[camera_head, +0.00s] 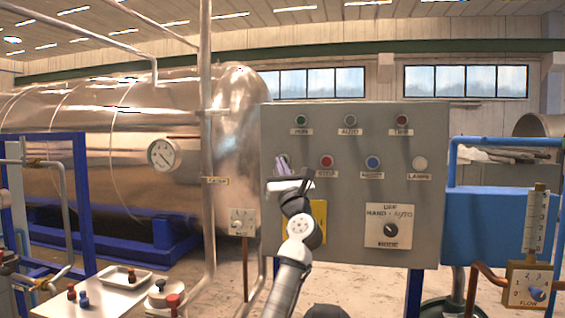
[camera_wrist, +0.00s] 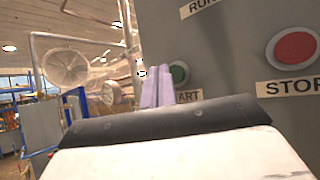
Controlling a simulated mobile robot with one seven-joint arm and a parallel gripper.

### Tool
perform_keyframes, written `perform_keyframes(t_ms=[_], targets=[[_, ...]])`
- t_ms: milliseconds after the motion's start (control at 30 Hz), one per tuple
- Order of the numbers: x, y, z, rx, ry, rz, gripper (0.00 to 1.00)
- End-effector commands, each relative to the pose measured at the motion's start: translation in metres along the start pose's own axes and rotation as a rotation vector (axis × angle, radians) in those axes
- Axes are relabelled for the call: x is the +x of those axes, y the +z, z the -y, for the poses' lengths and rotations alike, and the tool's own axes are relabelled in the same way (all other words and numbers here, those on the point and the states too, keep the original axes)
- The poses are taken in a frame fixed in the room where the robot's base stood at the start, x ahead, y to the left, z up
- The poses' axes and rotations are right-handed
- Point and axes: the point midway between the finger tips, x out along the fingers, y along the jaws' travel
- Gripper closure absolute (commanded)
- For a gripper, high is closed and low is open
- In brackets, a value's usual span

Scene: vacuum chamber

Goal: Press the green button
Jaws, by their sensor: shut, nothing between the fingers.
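The green button (camera_wrist: 180,73) sits on the grey control panel (camera_head: 345,135), above a label partly hidden by my gripper and reading "ART". In the head view only a small part of the green button (camera_head: 286,157) shows behind my fingers. My gripper (camera_head: 280,162) is at the panel's left side, in front of that button. In the wrist view my gripper's (camera_wrist: 157,73) pale fingers are together and empty, with their tips just left of the green button in the picture. I cannot tell whether they touch it.
A red STOP button (camera_head: 327,161) is close to the right, then a blue button (camera_head: 373,163) and a white LAMPS button (camera_head: 420,163). A rotary switch (camera_head: 390,230) sits below. Lamps, one a green RUN lamp (camera_head: 301,120), line the top. A metal tank (camera_head: 110,130) stands left.

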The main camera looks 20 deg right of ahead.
Motion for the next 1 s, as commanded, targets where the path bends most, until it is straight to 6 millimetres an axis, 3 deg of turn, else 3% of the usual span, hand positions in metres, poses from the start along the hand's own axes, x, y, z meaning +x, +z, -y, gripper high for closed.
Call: perform_keyframes(t_ms=[1000], targets=[[0.0064,-0.0044,0.0046,0.0,0.0,0.0,1.0]])
